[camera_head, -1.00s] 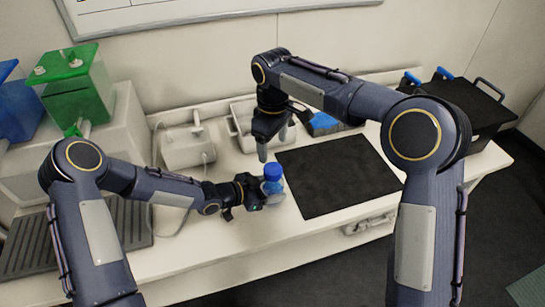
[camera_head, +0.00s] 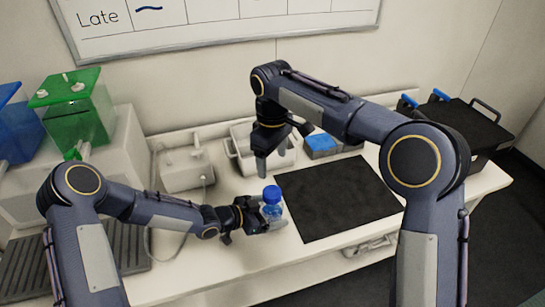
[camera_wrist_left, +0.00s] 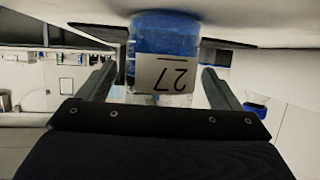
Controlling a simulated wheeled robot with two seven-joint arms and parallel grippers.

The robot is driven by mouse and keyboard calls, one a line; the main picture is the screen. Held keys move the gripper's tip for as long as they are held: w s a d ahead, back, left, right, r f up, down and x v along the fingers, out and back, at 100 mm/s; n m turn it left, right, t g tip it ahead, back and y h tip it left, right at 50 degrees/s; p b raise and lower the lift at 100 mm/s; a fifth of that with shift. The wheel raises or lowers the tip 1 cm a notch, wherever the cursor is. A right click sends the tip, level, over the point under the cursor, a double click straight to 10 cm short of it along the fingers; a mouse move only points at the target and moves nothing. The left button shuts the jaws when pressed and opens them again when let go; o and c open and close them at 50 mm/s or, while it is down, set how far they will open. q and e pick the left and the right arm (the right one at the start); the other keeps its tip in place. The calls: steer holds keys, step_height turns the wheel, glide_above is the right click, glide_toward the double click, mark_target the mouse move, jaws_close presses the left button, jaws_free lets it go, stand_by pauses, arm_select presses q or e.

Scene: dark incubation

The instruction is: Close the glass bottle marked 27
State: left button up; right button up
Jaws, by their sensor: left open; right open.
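The glass bottle marked 27 (camera_head: 272,208) stands upright on the white table, left of the dark mat, with a blue cap (camera_head: 271,194) on top. In the left wrist view the bottle (camera_wrist_left: 165,75) appears upside down, with its label 27 facing the camera. My left gripper (camera_head: 262,215) is open, with its fingers on either side of the bottle; a gap shows on both sides in the wrist view. My right gripper (camera_head: 271,167) is open and empty, pointing down above and behind the bottle. Whether the cap is tight cannot be told.
The dark mat (camera_head: 340,197) lies to the right of the bottle. A white device (camera_head: 186,168), a white bin (camera_head: 243,149) and a blue-topped box (camera_head: 322,146) stand behind. Green (camera_head: 75,107) and blue containers are at the left, a black case (camera_head: 465,122) at the right.

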mark_target(262, 212)
arm_select(q)
steer(key=v, duration=0.8)
arm_select(e)
steer(key=shift+f, duration=0.25)
arm_select(q)
steer(key=shift+d, duration=0.1)
